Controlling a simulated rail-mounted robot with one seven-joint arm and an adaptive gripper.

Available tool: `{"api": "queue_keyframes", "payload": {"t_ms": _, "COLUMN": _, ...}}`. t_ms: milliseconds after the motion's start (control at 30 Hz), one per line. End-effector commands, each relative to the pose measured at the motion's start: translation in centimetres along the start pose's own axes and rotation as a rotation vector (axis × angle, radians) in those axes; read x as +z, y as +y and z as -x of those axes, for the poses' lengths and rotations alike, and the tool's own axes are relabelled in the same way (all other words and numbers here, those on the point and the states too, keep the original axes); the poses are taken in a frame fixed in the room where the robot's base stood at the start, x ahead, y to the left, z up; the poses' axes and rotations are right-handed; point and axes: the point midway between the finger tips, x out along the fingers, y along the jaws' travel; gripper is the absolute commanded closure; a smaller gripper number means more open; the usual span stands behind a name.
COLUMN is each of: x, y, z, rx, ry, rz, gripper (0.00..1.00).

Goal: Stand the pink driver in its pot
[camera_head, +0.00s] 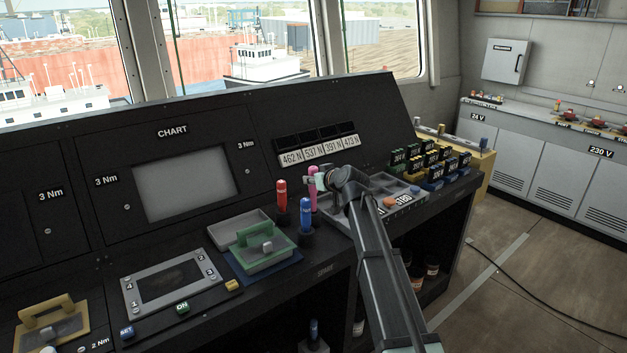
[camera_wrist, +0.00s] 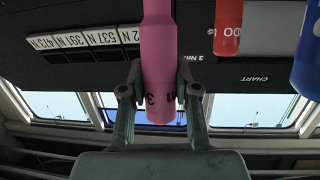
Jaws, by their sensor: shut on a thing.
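The pink driver (camera_head: 313,187) stands upright at the back of the console, just right of the red driver (camera_head: 281,195) and behind the blue driver (camera_head: 305,210). My gripper (camera_head: 318,180) is shut on its upper part from the right. In the wrist view the pink driver (camera_wrist: 160,60) sits between both fingers of my gripper (camera_wrist: 160,86), with a dark marking near its end. The red driver (camera_wrist: 228,25) and the blue driver (camera_wrist: 308,55) hang in the picture's right side. The pink driver's lower end and its pot are hidden; I cannot tell whether it is in the pot.
The red and blue drivers stand close by in dark holders. A grey divided tray (camera_head: 380,208) lies right, partly behind my arm. A green-handled lid (camera_head: 263,245) is front left. Dark and yellow blocks (camera_head: 430,160) stand far right. The sloped panel rises behind.

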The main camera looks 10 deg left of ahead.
Motion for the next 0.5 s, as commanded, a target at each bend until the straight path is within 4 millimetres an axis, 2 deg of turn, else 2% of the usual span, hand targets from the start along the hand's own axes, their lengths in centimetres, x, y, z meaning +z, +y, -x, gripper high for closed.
{"api": "queue_keyframes", "payload": {"t_ms": 500, "x": 0.32, "y": 0.01, "z": -0.14, "rx": 0.000, "ry": 0.001, "rz": 0.000, "gripper": 1.00}}
